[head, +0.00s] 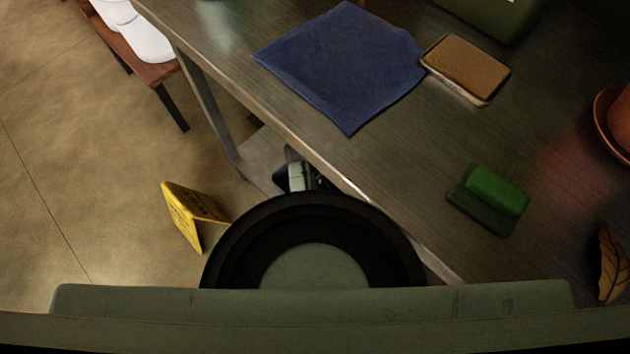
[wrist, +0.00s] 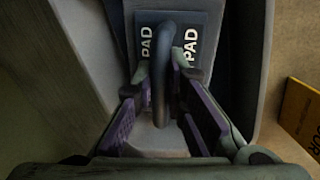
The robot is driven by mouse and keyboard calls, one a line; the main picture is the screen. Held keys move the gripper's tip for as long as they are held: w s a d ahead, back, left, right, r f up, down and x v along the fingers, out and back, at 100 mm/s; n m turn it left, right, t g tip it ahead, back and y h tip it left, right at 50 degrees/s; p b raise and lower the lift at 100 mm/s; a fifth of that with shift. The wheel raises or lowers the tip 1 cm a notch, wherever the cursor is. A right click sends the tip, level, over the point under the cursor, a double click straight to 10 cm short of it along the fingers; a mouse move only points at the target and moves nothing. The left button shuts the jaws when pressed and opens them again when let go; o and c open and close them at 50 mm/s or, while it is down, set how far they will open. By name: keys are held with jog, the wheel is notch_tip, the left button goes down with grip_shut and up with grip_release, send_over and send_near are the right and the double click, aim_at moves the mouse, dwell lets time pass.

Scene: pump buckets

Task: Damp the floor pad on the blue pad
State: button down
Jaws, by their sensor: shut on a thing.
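In the wrist view, my gripper (wrist: 163,82) is shut on a dark curved handle (wrist: 161,70), with its fingers on either side. Behind the handle is a dark blue plate (wrist: 200,20) with the white word PAD showing on both sides of it; the rest of its lettering is hidden. I cannot tell whether the handled thing is resting or lifted. In the head view my gripper is mostly hidden behind my dark round arm link, low beside the table edge. A flat blue cloth-like pad (head: 345,65) lies on the table.
The table (head: 400,165) also bears a brown-topped sponge (head: 465,68), a green block (head: 497,191) and a terracotta pot (head: 620,122). A yellow folded sign (head: 190,213) stands on the floor at the left. Grey container walls (wrist: 248,60) surround the plate. A bench (head: 155,72) is upper left.

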jog(key=shift+w+d+p+v, duration=0.1)
jog(key=shift+d+p+v, duration=0.1)
jog(key=shift+p+v, duration=0.95)
jog(key=shift+w+d+p+v, duration=0.15)
jog(key=shift+d+p+v, duration=0.05)
jog(key=shift+p+v, duration=0.9)
jog(key=shift+r, duration=0.1)
